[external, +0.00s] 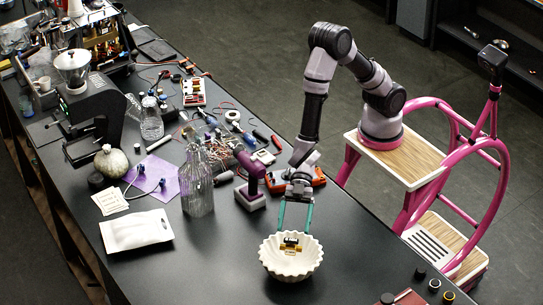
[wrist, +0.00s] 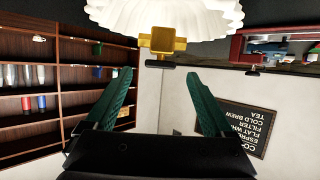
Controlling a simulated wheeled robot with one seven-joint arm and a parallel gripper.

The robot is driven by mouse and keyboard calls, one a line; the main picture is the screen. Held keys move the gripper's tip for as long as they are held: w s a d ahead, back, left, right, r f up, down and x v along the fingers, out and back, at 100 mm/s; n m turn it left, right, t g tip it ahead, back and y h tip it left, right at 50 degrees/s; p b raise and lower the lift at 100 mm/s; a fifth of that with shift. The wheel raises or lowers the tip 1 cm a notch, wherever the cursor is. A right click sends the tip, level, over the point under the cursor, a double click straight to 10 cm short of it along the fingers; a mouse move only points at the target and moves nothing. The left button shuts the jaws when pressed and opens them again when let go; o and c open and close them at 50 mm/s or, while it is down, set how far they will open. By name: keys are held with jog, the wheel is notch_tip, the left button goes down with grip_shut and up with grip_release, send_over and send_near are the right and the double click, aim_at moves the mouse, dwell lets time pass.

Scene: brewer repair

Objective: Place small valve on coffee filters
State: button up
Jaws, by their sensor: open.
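The coffee filters (external: 291,266) are a white fluted stack near the front edge of the black table in the external view. They also show at the top of the wrist view (wrist: 190,18). The small valve (external: 290,243) is brass with a dark part and appears inside the filters' rim; whether it rests on them is hard to tell. In the wrist view the valve (wrist: 162,40) stands out in front of the filters, beyond my fingertips. My gripper (external: 295,229) points down over the filters with its teal fingers apart. Nothing is between the fingers in the wrist view (wrist: 160,73).
Small dark knobs (external: 434,285) and a red item (external: 409,297) lie at the lower right. The table just left of the filters is clear.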

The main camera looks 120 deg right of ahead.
jog(key=s+d+r+m+h, duration=0.3)
jog(key=s+d+r+h, duration=0.15)
jog(key=d+r, duration=0.5)
jog(key=s+d+r+m+h, duration=0.4)
jog(key=s+d+r, duration=0.2)
jog(key=d+r, duration=0.3)
jog(key=s+d+r+m+g, duration=0.1)
jog(key=s+r+m, duration=0.2)
jog(key=s, duration=0.9)
jog(key=s+d+r+m+g+y, duration=0.1)
jog(key=s+d+r+m, duration=0.1)
jog(key=s, duration=1)
jog(key=shift+r+m+g, duration=0.3)
jog(key=shift+r+m, duration=0.2)
jog(key=shift+m, duration=0.1)
